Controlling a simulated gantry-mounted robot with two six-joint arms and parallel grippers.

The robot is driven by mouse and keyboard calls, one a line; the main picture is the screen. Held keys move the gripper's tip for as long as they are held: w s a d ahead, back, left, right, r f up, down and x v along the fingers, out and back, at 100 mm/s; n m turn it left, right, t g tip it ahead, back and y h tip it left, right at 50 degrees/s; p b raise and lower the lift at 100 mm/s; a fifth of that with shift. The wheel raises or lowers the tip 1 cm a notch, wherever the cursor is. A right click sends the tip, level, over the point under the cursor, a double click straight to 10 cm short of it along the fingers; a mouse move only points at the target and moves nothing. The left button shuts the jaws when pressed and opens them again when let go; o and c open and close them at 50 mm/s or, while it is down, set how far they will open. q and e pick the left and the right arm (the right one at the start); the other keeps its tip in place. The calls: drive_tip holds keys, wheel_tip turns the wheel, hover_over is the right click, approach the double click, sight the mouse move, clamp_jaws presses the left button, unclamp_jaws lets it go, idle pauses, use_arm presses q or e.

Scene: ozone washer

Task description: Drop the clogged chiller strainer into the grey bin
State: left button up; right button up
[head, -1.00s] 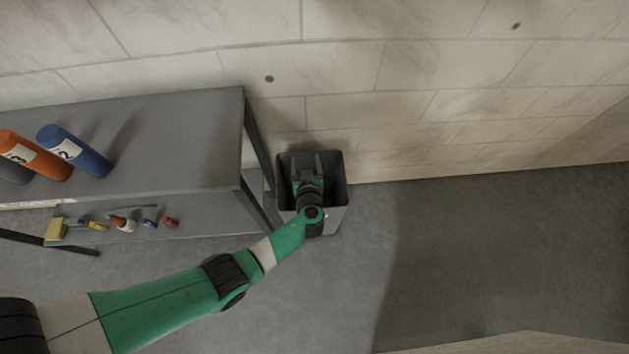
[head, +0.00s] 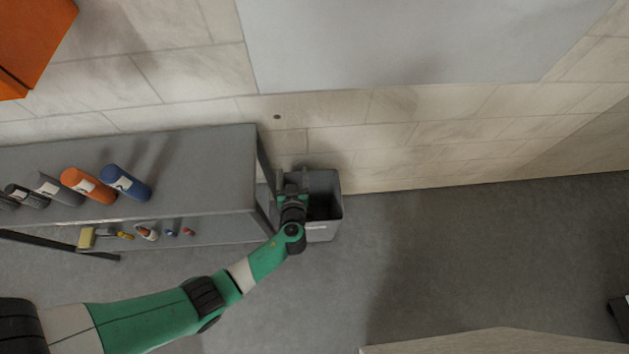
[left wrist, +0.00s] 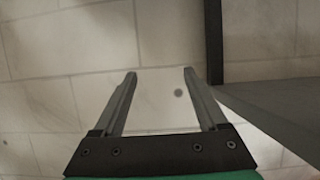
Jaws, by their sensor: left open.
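The grey bin (head: 322,233) stands on the floor against the wall, just right of the table's end, in the head view. My left gripper (head: 293,178) is above the bin's left side, close to the table's end. In the left wrist view my left gripper (left wrist: 160,75) is open, with nothing between its fingers and the tiled wall beyond them. I do not see the strainer in either view. The bin's interior is dark and partly hidden by my wrist. My right gripper is not in view.
A grey table (head: 215,185) runs along the wall at left. On it lie an orange cylinder (head: 88,186), a blue cylinder (head: 126,183) and grey ones. Small items, including a yellow block (head: 87,238), sit on its lower shelf. The floor right of the bin is clear.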

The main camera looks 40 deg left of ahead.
use_arm(q)
drive_tip(key=s+d+r+m+t+h+p, duration=0.1)
drive_tip(key=s+r+p, duration=0.2)
drive_tip(key=r+p, duration=0.3)
drive_tip(key=s+d+r+m+t+h+p, duration=0.1)
drive_tip(key=s+d+r+p, duration=0.1)
drive_tip(key=r+p, duration=0.4)
wheel_tip(320, 180, up, 4)
drive_tip(key=shift+s+f+m, duration=0.1)
drive_tip(key=shift+s+m, duration=0.2)
drive_tip(key=shift+s, duration=0.15)
